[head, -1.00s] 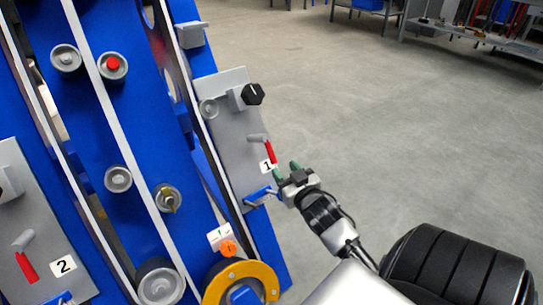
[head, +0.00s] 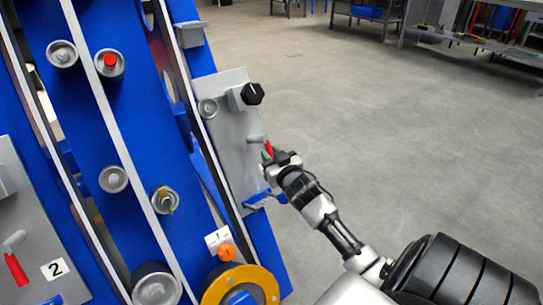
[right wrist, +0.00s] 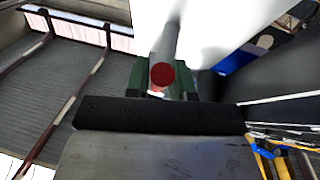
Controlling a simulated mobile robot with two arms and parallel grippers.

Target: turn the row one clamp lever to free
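The row one clamp lever (head: 268,148) has a red handle on a grey pivot, on the upright grey panel (head: 232,150) at the blue chassis. Its handle points down and slightly right. My right gripper (head: 271,155) is at the handle, with its green fingers on either side. In the right wrist view the round red handle end (right wrist: 162,76) sits between the fingers of the right gripper (right wrist: 163,80), with no clear gap. The number 1 label is hidden behind the gripper. My left gripper is not in view.
A black knob (head: 252,94) sits above the lever on the same panel. A blue bracket (head: 262,200) sticks out below. A second red lever (head: 16,269) with label 2 (head: 58,268) is at lower left. An orange ring (head: 268,283) is at the bottom. The floor at right is open.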

